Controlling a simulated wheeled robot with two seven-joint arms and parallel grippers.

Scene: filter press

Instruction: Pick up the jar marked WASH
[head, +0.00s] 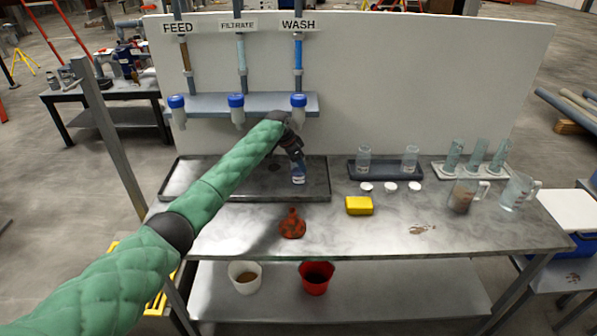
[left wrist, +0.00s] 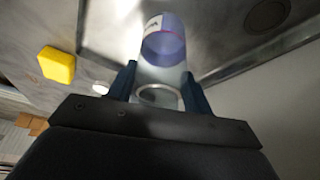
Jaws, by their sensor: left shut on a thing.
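A clear jar (head: 298,175) with a blue-violet band is at the right part of the dark metal tray (head: 240,194), below the tap under the WASH sign (head: 298,24). My left gripper (head: 297,163) comes down on it from above and is shut on it. In the left wrist view the jar (left wrist: 163,45) stands between the two dark fingers, its round rim towards the camera. A white label on its side is too small to read. I cannot tell whether its base touches the tray. My right gripper is not in view.
A dark rack (head: 385,175) holds two jars. Jugs (head: 466,195) stand at the right. Blue-capped fittings (head: 236,101) hang above the tray.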

